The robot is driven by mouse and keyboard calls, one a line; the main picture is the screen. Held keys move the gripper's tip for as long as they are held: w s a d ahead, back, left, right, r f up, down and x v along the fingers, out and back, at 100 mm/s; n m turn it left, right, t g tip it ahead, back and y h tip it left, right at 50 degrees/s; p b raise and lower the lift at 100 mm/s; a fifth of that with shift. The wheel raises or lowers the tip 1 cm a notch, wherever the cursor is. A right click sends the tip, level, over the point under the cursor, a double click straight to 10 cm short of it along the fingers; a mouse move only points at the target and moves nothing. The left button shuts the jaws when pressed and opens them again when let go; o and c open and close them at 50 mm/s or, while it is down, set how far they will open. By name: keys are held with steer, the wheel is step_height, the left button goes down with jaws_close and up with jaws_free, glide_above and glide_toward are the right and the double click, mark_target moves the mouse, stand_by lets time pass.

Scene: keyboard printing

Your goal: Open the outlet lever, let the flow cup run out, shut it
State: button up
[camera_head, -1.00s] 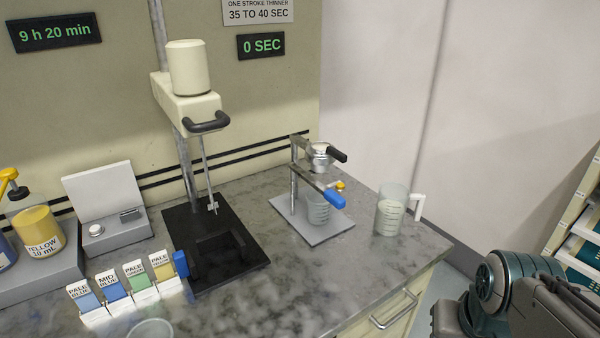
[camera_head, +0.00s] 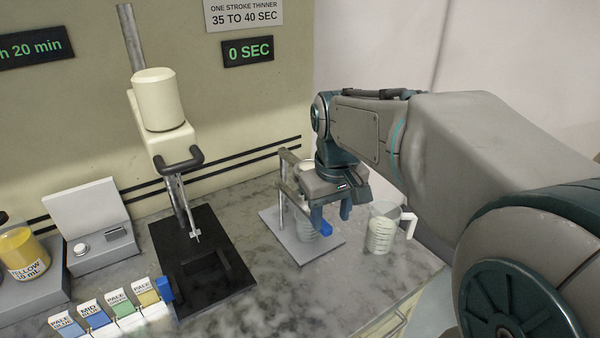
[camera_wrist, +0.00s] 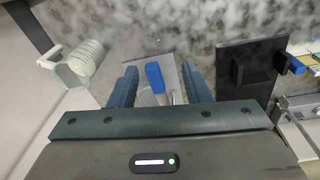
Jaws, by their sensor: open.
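The flow cup stand has a pale base plate (camera_head: 271,216) and a metal post on the counter, right of the mixer. Its lever's blue handle (camera_head: 326,230) shows just below my gripper (camera_head: 332,215). In the wrist view the blue handle (camera_wrist: 155,77) lies between the two fingers of my gripper (camera_wrist: 160,85), with a gap on each side. My gripper is open and holds nothing. A clear beaker (camera_head: 306,229) stands on the base plate. The flow cup itself is mostly hidden behind my gripper. The timer display (camera_head: 249,50) reads 0 SEC.
A clear jug (camera_head: 383,230) with a white handle stands close to the right of the stand. The mixer with its black base (camera_head: 203,290) is at the left. Labelled cards (camera_head: 107,308) stand at the front left. Bare counter lies in front of the stand.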

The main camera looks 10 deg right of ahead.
steer(key=w+r+n+g+p, duration=0.1)
steer(key=w+r+n+p, duration=0.15)
steer(key=w+r, duration=0.4)
steer(key=shift+m, duration=0.25)
step_height(320, 180, down, 14)
steer(key=shift+w+p, duration=0.1)
steer(key=shift+p, duration=0.8)
steer(key=shift+c, duration=0.3)
jaws_close()
